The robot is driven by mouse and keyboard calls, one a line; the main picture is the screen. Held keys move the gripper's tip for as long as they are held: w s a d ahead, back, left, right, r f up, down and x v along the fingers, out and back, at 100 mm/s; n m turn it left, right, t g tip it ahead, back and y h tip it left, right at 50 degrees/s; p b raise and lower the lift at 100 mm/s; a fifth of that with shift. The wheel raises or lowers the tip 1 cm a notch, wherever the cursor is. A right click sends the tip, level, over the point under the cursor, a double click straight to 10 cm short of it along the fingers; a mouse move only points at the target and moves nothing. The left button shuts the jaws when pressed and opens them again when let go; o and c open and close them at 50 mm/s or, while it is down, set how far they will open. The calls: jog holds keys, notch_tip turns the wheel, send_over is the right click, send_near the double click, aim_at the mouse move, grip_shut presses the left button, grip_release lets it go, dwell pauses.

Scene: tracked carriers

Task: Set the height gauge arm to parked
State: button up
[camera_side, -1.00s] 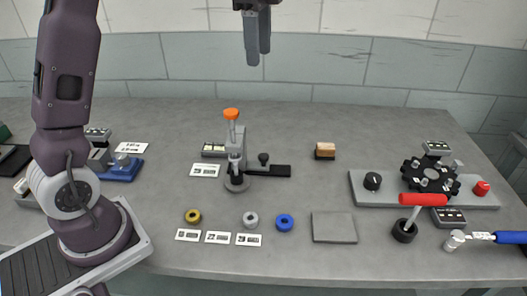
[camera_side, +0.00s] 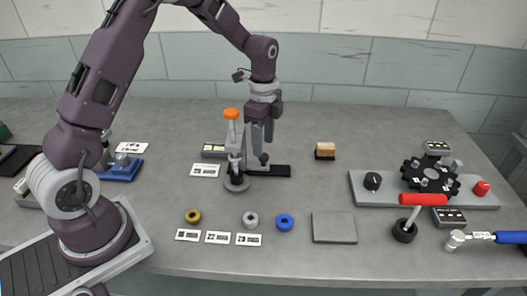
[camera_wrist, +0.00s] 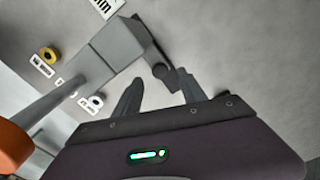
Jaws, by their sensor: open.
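The height gauge stands left of the middle of the table, with a grey upright body (camera_side: 235,150), an orange knob (camera_side: 231,114) on top and a round foot. Its small dark arm knob (camera_side: 264,159) sticks out on the right, above a black strip (camera_side: 270,171). My gripper (camera_side: 263,144) points down just above this knob, its fingers open. In the wrist view the dark knob (camera_wrist: 164,74) lies near and between the two open fingertips (camera_wrist: 158,78). The grey body (camera_wrist: 118,42) is at upper left and the orange knob (camera_wrist: 12,145) at lower left. I cannot tell whether a finger touches the knob.
Yellow (camera_side: 193,216), grey (camera_side: 250,219) and blue (camera_side: 285,223) rings lie in front with label cards. A grey pad (camera_side: 334,227) is to their right. A wood-topped block (camera_side: 325,151) stands behind. A red-handled tool (camera_side: 423,199) and black carousel (camera_side: 431,177) are at right.

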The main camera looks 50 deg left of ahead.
aim_at(264, 156)
notch_tip(264, 156, down, 4)
jog(key=shift+f, duration=0.1)
grip_shut()
dwell(1.5)
